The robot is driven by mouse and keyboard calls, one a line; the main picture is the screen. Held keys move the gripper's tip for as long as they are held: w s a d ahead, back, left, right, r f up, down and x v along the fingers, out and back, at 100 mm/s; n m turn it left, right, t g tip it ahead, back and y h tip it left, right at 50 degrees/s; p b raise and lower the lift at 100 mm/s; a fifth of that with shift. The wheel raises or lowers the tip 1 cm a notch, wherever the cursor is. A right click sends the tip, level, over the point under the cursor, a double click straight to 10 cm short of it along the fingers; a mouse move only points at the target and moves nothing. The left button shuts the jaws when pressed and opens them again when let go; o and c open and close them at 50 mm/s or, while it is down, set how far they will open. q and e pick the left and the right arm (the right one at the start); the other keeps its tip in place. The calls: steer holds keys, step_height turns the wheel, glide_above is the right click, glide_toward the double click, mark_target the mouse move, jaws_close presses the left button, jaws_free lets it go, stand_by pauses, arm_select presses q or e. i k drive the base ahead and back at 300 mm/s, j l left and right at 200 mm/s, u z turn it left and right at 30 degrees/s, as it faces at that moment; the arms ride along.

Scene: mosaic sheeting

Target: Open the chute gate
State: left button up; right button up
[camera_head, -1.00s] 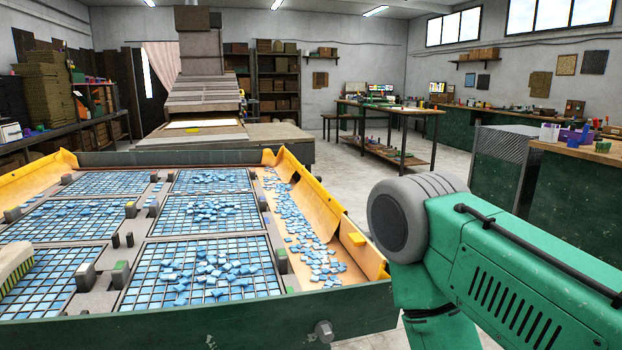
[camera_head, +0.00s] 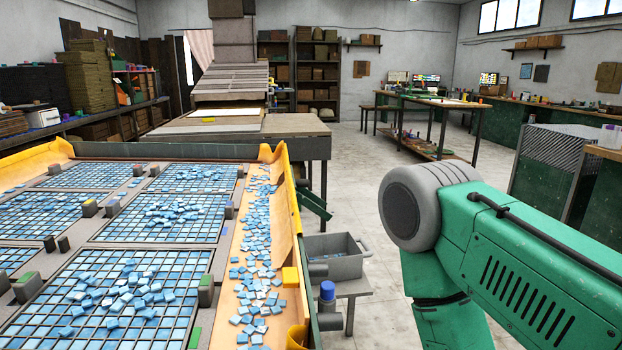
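A yellow-orange trough (camera_head: 227,311) runs along the right side of the mosaic table and holds many loose blue tiles. A yellow block (camera_head: 290,277) sits on its right wall. A short green chute (camera_head: 314,204) slopes down outside the table's right side, above a grey bin (camera_head: 338,259). I cannot make out which part is the chute gate, or whether it is open. My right arm (camera_head: 500,250) fills the lower right, apart from the table. Neither gripper is in view.
Gridded panels (camera_head: 120,300) with scattered blue tiles cover the table. The bin stands on a small grey stand (camera_head: 352,287). A blue-capped object (camera_head: 327,291) is at the table's right edge. Open floor (camera_head: 352,190) lies beyond the bin. A metal-sided cabinet (camera_head: 545,165) stands at right.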

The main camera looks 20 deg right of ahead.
mark_target(299, 183)
steer(key=l+u, duration=0.4)
steer(key=l, duration=0.85)
steer(key=l+u, duration=0.45)
steer(key=l, duration=0.85)
